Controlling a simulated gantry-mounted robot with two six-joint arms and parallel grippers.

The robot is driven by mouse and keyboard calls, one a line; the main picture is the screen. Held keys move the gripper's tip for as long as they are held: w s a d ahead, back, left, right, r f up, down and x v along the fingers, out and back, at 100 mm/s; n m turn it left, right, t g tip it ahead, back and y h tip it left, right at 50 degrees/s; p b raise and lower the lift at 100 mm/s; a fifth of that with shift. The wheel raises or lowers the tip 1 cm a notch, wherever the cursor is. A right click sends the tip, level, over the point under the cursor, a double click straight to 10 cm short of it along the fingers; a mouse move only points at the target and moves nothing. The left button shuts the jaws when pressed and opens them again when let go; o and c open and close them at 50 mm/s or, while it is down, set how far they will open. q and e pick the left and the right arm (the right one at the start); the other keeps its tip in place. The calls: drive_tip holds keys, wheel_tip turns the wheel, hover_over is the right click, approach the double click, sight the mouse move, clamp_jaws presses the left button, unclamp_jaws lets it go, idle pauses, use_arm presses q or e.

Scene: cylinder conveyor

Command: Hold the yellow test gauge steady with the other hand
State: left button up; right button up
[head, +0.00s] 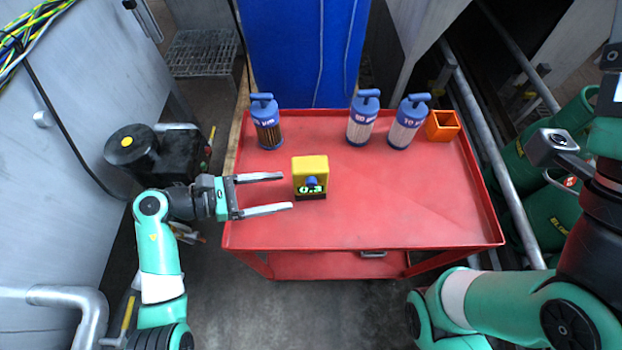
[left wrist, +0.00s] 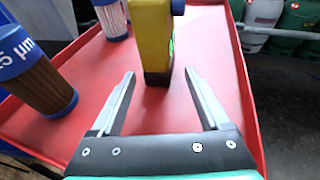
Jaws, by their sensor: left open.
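The yellow test gauge (head: 310,168) stands upright on the red cart, with a blue knob and a small lit green display on its front and a dark base. My left gripper (head: 287,191) is open just left of it, its two fingers pointing at the gauge, with nothing between them. In the left wrist view the gauge (left wrist: 152,35) stands just beyond the fingertips of the open left gripper (left wrist: 160,75), roughly in line with the gap. My right arm shows at the right edge, but its gripper fingers do not show.
Three blue-capped filter cylinders, one at the back left (head: 266,122) and two at the back right (head: 363,118) (head: 407,122), stand on the cart (head: 430,205). An orange open box (head: 442,126) sits at the back right corner. The cart's front and right are clear.

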sight(305, 188)
use_arm(q)
drive_tip(key=b+x, duration=0.2)
drive_tip(key=x, duration=0.3)
drive_tip(key=shift+w+d+f, duration=0.1)
drive_tip(key=shift+d+f, duration=0.1)
drive_tip(key=shift+d, duration=0.15)
drive_tip(key=shift+b+x, duration=0.35)
drive_tip(key=shift+x, duration=0.4)
use_arm(e)
drive_tip(key=shift+f, duration=1.55)
use_arm(q)
drive_tip(key=shift+r, duration=0.15)
drive_tip(key=shift+c, duration=0.3)
drive_tip(key=c, duration=0.9)
drive_tip(key=shift+o, duration=0.2)
clamp_jaws()
use_arm(e)
clamp_jaws()
